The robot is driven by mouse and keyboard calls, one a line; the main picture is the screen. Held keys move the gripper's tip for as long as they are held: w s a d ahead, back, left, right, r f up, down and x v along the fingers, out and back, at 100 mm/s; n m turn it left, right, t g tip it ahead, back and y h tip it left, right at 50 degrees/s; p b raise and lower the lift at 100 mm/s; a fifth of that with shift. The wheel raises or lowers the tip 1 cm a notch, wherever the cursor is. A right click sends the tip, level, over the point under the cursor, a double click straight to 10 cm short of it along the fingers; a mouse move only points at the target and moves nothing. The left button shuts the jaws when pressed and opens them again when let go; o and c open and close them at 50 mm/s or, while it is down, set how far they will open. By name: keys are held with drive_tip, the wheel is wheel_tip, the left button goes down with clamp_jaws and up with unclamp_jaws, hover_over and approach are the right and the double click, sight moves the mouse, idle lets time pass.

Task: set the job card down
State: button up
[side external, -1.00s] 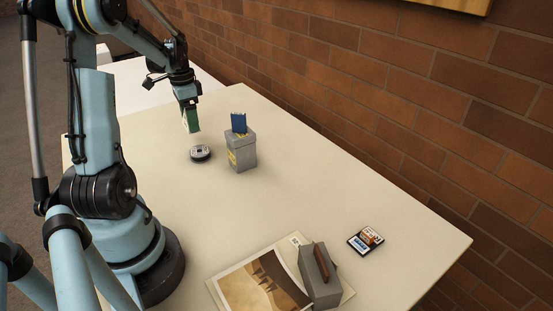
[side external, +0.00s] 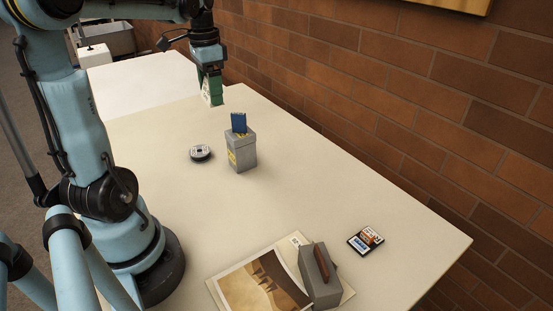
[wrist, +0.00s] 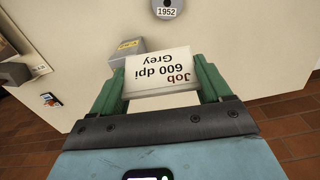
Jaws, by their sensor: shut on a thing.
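My gripper (side external: 212,98) has green fingers and is shut on the job card (wrist: 158,72). The card is white and reads "Job 600 dpi Grey", upside down in the wrist view, between the two fingers. In the side view a pale bit of the card (side external: 206,99) shows at the fingertips. They hang over the far end of the cream table (side external: 300,190), behind the grey box; the exact height above the table is hard to tell.
A grey box (side external: 242,156) with a yellow label has a blue piece (side external: 239,122) standing from its top. A round disc (side external: 200,153) lies beside it. A print (side external: 252,284) under a grey block (side external: 316,284) and a small card (side external: 366,241) lie nearer. A brick wall stands right.

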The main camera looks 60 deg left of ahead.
drive_tip(key=s+d, duration=0.5)
drive_tip(key=d, duration=0.3)
drive_tip(key=s+d, duration=0.5)
drive_tip(key=d, duration=0.3)
hover_over(176, 187)
drive_tip(key=shift+n, duration=0.4)
wheel_tip(176, 187, down, 13)
drive_tip(key=shift+r, duration=0.1)
drive_tip(key=shift+f, duration=2.05)
drive_tip(key=shift+f, duration=0.1)
drive_tip(key=o, duration=1)
drive_tip(key=shift+c, duration=0.2)
